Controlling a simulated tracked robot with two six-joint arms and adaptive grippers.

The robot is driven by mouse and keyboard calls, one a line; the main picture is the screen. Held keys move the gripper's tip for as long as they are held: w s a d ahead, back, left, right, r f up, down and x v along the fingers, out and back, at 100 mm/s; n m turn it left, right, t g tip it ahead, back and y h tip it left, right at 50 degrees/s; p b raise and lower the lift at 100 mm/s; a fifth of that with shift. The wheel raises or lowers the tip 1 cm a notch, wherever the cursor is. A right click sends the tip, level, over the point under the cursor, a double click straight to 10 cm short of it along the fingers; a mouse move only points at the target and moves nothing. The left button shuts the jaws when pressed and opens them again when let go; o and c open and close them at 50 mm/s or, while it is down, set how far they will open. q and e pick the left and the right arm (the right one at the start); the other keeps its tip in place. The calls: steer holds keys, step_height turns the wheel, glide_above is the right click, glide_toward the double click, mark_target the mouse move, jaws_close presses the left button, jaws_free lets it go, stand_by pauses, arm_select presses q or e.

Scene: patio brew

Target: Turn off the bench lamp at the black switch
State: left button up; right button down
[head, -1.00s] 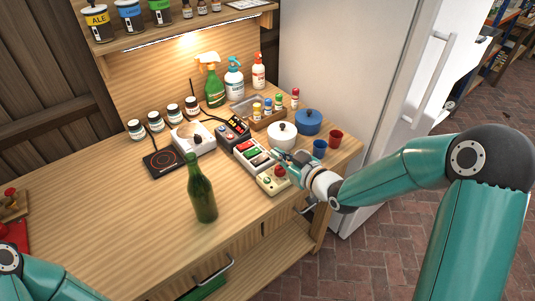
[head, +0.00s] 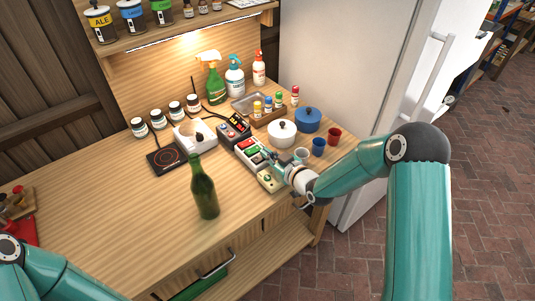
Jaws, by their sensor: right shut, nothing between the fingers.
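The bench lamp is a strip under the shelf (head: 190,30), and its warm light falls on the wooden back panel. A pale switch box (head: 246,148) with green, red and dark rockers stands on the bench. I cannot clearly tell which dark rocker is the black switch; the near end of the box is close to my gripper. My right gripper (head: 279,165) is shut and empty at this near end, above a small cream box with a knob (head: 268,181). I cannot tell whether it touches the switch box. My left gripper is out of view; only part of that arm shows.
A green bottle (head: 204,190) stands left of the cream box. A white pot (head: 282,133), a blue pot (head: 308,119), a white cup (head: 302,155), a blue cup (head: 318,147) and a red cup (head: 334,136) crowd near the gripper. The bench's left front is clear.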

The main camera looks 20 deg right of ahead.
steer(key=shift+f+b, duration=0.45)
steer(key=shift+b, duration=0.55)
steer(key=shift+r, duration=0.35)
steer(key=shift+r, duration=0.25)
steer(key=s+d+r, duration=0.1)
steer(key=s, duration=0.1)
steer(key=s+d+r+b, duration=0.1)
steer(key=s+r, duration=0.1)
steer(key=s, duration=0.1)
steer(key=s+d+r, duration=0.1)
steer(key=s+r, duration=0.1)
steer(key=shift+s+d+r+b, duration=0.1)
steer(key=shift+s+d+b, duration=0.2)
steer(key=shift+b, duration=0.1)
steer(key=shift+s+d+r, duration=0.2)
steer(key=shift+s+d, duration=0.05)
steer(key=shift+s, duration=0.4)
